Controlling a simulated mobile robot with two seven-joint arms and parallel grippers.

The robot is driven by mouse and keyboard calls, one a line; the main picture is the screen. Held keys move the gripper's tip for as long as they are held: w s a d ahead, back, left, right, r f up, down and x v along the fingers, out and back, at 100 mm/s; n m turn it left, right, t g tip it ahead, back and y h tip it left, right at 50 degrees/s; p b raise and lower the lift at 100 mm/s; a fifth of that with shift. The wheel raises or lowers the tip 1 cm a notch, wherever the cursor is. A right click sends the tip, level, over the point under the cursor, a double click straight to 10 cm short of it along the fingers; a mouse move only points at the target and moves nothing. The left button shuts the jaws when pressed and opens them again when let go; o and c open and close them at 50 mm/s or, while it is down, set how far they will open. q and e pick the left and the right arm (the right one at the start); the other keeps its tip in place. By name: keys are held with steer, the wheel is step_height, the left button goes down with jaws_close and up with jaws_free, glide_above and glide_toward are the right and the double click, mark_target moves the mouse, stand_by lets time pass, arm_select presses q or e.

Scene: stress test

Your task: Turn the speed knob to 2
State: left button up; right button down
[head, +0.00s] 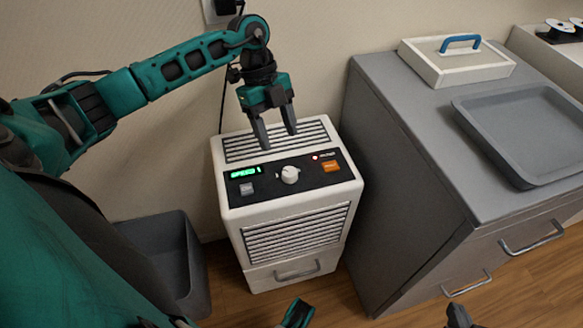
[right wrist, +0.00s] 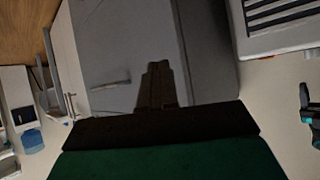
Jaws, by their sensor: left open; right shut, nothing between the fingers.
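A white appliance (head: 297,215) stands on the floor against the wall. Its black top panel has a white round speed knob (head: 289,174) in the middle. A green display (head: 245,173) left of the knob reads "SPEED 1". My left gripper (head: 278,138) is open and empty, pointing down above the rear top grille, just behind the knob and apart from it. My right gripper (right wrist: 157,85) is shut and empty in the right wrist view, in front of grey cabinet faces. The appliance's grille shows at that view's upper right.
A grey button (head: 246,189) and an orange button (head: 331,167) flank the knob. A grey cabinet (head: 400,150) stands close on the right, bearing a grey tray (head: 475,112) and a white box with a blue handle (head: 455,66). A grey bin (head: 185,225) stands left.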

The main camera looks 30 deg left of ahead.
mark_target(289, 171)
arm_select(q)
steer(key=b+x, duration=0.2)
steer(key=x, duration=0.7)
steer(key=shift+d, duration=0.1)
steer(key=shift+c, duration=0.3)
steer(key=c, duration=0.9)
